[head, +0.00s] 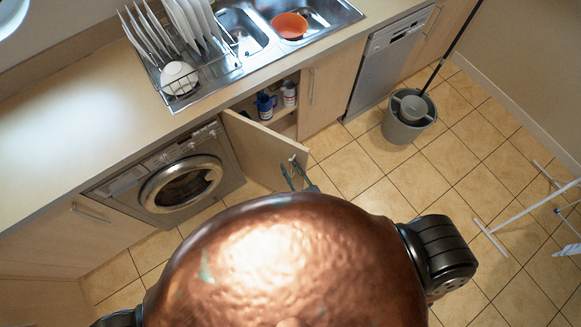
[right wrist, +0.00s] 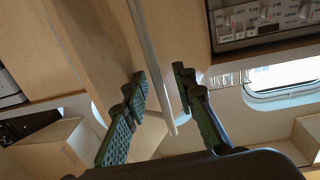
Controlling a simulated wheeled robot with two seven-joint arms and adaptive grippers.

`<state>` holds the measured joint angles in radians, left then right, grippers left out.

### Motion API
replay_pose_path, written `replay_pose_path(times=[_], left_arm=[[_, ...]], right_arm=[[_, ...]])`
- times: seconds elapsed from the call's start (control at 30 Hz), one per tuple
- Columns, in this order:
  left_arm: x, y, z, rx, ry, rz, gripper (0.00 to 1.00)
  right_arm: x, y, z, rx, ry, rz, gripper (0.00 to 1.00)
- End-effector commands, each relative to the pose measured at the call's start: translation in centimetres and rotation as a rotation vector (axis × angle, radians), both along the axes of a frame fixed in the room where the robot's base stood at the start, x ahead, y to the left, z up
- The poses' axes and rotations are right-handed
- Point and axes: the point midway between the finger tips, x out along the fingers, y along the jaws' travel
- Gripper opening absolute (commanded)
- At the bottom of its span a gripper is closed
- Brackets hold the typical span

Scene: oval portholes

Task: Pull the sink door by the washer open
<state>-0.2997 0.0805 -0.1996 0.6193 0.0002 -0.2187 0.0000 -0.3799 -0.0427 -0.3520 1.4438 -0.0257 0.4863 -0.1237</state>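The sink door (head: 262,150) by the washer (head: 182,183) stands well open, swung out from the cabinet under the sink, its free edge towards me. My right gripper (head: 294,172) is at the handle near that free edge. In the right wrist view, the pale bar handle (right wrist: 152,62) runs between the two green-padded fingers of my right gripper (right wrist: 161,82). The fingers are apart, with gaps visible beside the bar. My left gripper is not in view. My copper-coloured body covers the lower middle of the head view.
A dishwasher (head: 388,62) stands to the right. A grey mop bucket (head: 408,120) stands on the tiles, and a white rack (head: 528,208) is at far right. Tiled floor between them is clear.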

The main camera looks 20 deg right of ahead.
Motion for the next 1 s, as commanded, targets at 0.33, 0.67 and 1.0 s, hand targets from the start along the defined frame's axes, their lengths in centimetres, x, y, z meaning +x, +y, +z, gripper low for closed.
replay_pose_path(times=[0.33, 0.67, 1.0], left_arm=[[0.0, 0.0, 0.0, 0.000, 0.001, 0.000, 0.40], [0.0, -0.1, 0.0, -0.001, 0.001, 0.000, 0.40], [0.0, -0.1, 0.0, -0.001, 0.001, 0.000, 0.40]], right_arm=[[-5.3, -1.2, -0.1, -0.001, 0.005, -0.001, 0.25], [-10.7, -2.4, -0.1, -0.001, 0.002, 0.000, 0.25], [-11.7, -2.6, 0.0, 0.000, 0.000, 0.000, 0.25]])
